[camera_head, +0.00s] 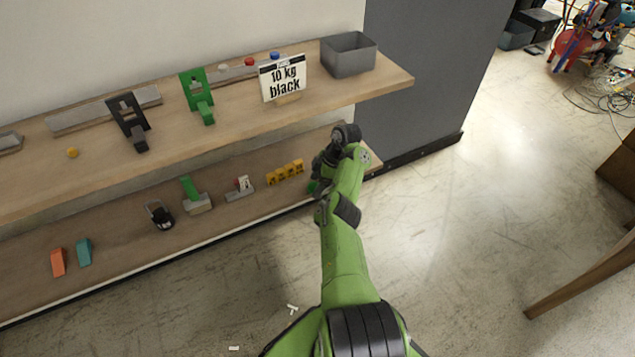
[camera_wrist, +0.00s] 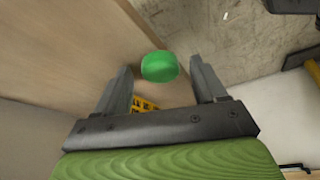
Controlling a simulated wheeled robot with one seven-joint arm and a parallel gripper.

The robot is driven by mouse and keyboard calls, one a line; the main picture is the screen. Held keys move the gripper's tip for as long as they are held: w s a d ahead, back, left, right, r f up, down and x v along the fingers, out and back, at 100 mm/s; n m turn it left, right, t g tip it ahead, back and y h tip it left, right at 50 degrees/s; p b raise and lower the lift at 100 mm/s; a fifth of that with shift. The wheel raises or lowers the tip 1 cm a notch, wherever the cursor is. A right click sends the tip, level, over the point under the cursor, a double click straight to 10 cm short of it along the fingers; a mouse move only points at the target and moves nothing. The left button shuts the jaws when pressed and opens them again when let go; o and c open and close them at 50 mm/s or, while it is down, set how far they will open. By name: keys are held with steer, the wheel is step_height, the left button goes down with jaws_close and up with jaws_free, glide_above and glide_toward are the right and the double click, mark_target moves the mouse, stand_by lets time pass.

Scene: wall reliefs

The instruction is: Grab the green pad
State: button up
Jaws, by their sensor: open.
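The green pad (camera_wrist: 160,67) is a small rounded green piece. In the wrist view it lies on the wooden lower shelf close to the shelf's edge. My gripper (camera_wrist: 166,78) is open, with one finger to the left of the pad and one to the right in that view. No contact between the fingers and the pad is visible. In the head view a bit of the pad (camera_head: 312,187) shows on the lower shelf at its right end, mostly hidden by my arm. My gripper is also largely hidden behind my wrist there.
The upper shelf (camera_head: 377,88) overhangs the lower shelf (camera_head: 120,262) where my arm reaches in. Yellow blocks (camera_head: 285,173) stand left of my gripper and partly show in the wrist view (camera_wrist: 143,104). A grey bin (camera_head: 348,56) stands above.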

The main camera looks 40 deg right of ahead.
steer(key=p+v, duration=0.7)
steer(key=shift+r, duration=0.2)
steer(key=shift+o, duration=0.3)
steer(key=shift+d, duration=0.1)
